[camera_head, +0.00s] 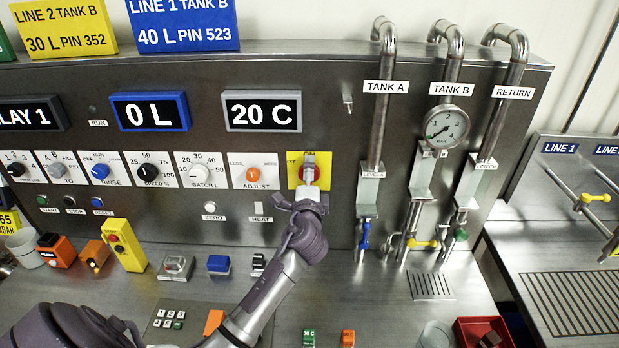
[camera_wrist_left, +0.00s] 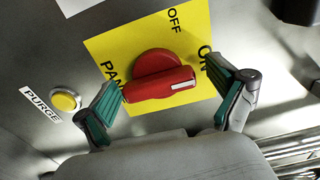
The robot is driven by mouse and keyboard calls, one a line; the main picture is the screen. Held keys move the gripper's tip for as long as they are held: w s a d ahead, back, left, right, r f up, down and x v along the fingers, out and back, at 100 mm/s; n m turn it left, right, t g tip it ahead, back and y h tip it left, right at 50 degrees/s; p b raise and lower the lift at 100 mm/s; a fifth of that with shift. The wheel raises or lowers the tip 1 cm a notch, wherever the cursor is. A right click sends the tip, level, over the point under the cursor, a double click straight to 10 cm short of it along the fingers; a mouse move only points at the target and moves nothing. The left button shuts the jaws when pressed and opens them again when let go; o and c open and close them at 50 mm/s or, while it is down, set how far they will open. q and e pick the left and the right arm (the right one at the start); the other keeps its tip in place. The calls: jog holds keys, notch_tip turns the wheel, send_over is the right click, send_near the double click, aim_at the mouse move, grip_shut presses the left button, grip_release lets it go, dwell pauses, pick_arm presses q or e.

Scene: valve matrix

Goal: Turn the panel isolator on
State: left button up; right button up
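The panel isolator is a red rotary knob (camera_wrist_left: 155,75) on a yellow plate (camera_wrist_left: 110,42) marked OFF and ON. In the left wrist view, OFF is at the top and ON at the right. The handle's white-marked end points right, toward the ON side. In the head view, the yellow plate (camera_head: 294,171) is on the panel, with the knob partly hidden by my left gripper (camera_head: 309,178). In the left wrist view, my left gripper (camera_wrist_left: 164,78) is open, its green-padded fingers on either side of the knob. Finger contact is unclear. My right gripper is not in view.
A yellow PURGE button (camera_wrist_left: 66,101) is near the left finger. The orange ADJUST knob (camera_head: 253,174) is left of the isolator. The TANK A pipe (camera_head: 378,120) rises at its right. Small boxes and a yellow button box (camera_head: 124,245) stand on the counter below.

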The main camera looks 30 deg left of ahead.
pick_arm(q)
jog(key=shift+d, duration=0.1)
jog(key=v, duration=1.2)
jog(key=shift+s+f, duration=0.1)
